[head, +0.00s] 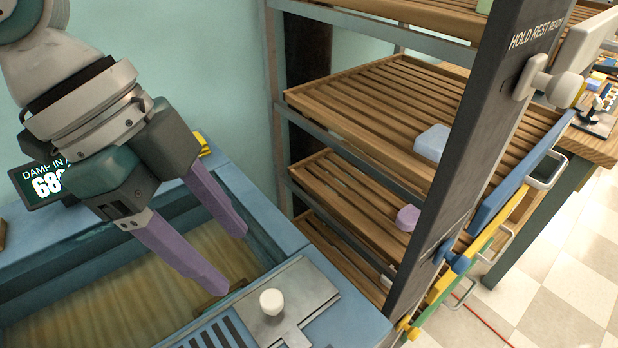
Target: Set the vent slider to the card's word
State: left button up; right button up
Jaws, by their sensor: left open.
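A pale knob (272,302) stands on a grey metal plate (312,284) beside dark vent slots, on the near right corner of the blue cabinet; this looks like the vent slider. No setting words are readable by it. My left gripper (230,258) has two purple fingers, spread apart and empty. It hangs over the cabinet's open bin, just up and left of the knob, and does not appear to touch it. My right gripper is out of view.
A dark post (478,150) lettered "HOLD REST READY" carries another pale knob (548,82). Behind it, a slatted rack (385,100) holds a pale blue soap (432,142) and a purple soap (407,217). A partly hidden display (45,186) stands left. Checkered floor lies open at right.

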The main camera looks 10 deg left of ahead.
aim_at(268, 299)
pick_arm(q)
jog(key=x, duration=0.8)
jog(key=shift+s+d+f+b, duration=0.15)
jog(key=shift+f+b, duration=0.15)
jog(key=shift+b, duration=0.05)
grip_shut()
jog(key=shift+r, duration=0.1)
dwell(0.8)
